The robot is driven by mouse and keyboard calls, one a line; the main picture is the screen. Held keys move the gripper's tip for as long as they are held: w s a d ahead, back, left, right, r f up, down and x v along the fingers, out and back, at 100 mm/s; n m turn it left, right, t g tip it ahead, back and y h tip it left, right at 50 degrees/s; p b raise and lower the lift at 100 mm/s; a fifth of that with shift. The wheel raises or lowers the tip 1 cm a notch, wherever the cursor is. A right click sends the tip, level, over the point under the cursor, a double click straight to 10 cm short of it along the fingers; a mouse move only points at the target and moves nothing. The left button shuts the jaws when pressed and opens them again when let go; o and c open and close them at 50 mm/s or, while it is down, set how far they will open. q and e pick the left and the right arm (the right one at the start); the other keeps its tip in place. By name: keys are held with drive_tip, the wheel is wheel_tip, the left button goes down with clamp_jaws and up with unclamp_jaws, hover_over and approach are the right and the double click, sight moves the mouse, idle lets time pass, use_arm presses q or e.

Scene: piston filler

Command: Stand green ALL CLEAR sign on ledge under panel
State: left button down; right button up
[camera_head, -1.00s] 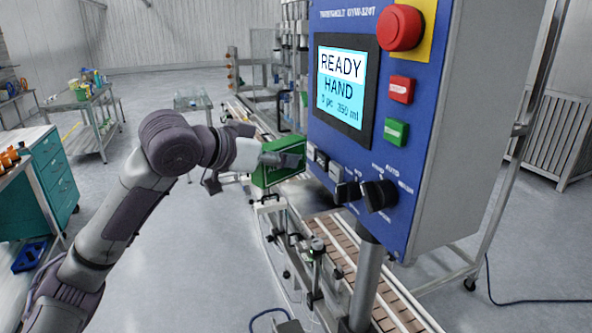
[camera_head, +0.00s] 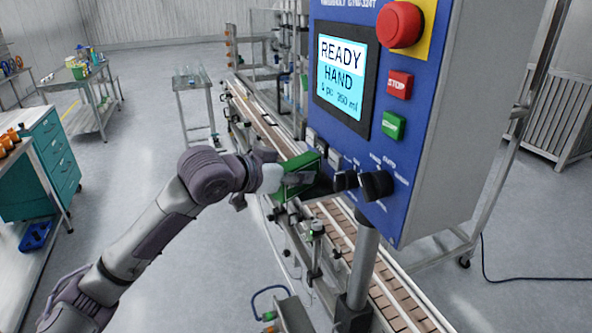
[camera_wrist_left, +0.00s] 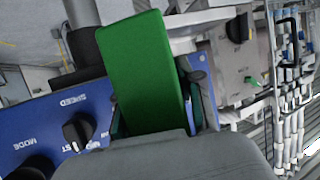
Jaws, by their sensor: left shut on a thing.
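The green sign (camera_head: 300,170) is held by my left gripper (camera_head: 311,187), just left of the lower part of the blue control panel (camera_head: 345,150). In the left wrist view the sign (camera_wrist_left: 143,65) is a plain green block between the fingers of my left gripper (camera_wrist_left: 165,118); no lettering shows there. The gripper is shut on it. The sign looks tilted in the head view. I cannot tell whether it touches the panel. The ledge under the panel cannot be made out. My right gripper is not in view.
The panel carries a red emergency button (camera_head: 400,25), a screen (camera_head: 341,77), stop and start buttons and black knobs (camera_head: 376,185). A conveyor (camera_head: 385,290) runs below it, with a grey post (camera_head: 362,265) under the panel.

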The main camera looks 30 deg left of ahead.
use_arm(q)
drive_tip(key=c, duration=0.7)
unclamp_jaws()
drive_tip(key=shift+f, duration=0.1)
drive_tip(key=shift+b+v, duration=2.2)
drive_tip(key=shift+v, duration=3.85)
drive_tip(key=shift+w, duration=0.1)
